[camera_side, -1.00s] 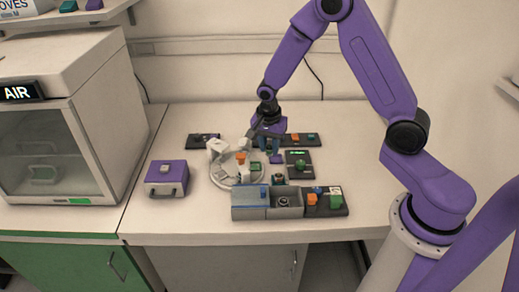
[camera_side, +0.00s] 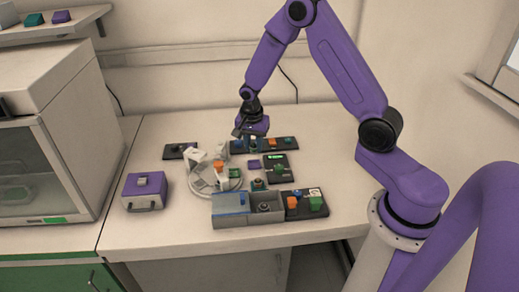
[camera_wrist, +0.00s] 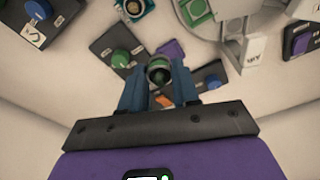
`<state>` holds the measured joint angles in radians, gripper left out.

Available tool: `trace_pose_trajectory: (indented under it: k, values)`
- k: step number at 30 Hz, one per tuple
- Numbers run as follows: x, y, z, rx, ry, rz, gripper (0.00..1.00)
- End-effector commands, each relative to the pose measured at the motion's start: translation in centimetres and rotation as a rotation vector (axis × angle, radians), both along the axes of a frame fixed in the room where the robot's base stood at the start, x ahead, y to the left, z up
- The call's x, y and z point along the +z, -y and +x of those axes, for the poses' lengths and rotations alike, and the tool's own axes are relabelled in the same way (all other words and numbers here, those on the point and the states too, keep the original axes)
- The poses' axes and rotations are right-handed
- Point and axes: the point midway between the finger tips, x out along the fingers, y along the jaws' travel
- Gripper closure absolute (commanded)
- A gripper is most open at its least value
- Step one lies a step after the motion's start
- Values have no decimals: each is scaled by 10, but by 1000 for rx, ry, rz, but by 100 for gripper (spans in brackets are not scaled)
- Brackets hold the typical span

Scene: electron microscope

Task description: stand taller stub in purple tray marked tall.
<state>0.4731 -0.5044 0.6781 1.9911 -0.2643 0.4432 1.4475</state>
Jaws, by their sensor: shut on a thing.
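My gripper (camera_wrist: 159,92) is shut on a stub (camera_wrist: 159,73), a dark-rimmed cylinder with a greyish-green round end, held between the blue fingers in the wrist view. In the side view my gripper (camera_side: 245,144) hangs over the back of the bench, by the long dark panel; the stub cannot be made out there. A small flat purple tray (camera_side: 254,164) lies in front of the gripper; a purple square (camera_wrist: 171,49), apparently the same tray, shows just beyond the stub in the wrist view. No "tall" marking is readable on it.
A dark panel with a green knob (camera_side: 279,168) lies right of the purple tray. A round white stage (camera_side: 215,178) stands left. Grey bins (camera_side: 232,207) are in front, a purple case (camera_side: 146,191) far left. The bench's right side is clear.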

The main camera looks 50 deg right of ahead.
Motion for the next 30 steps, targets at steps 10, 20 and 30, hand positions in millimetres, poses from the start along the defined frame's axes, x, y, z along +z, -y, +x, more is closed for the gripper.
trace_pose_trajectory:
  k: [10, 20, 30]
  values:
    - [-29, 42, 34, 0, 0, -1, 99]
    - [-49, 43, 34, 1, -2, -1, 99]
    - [-77, 43, 34, 1, -1, 0, 99]
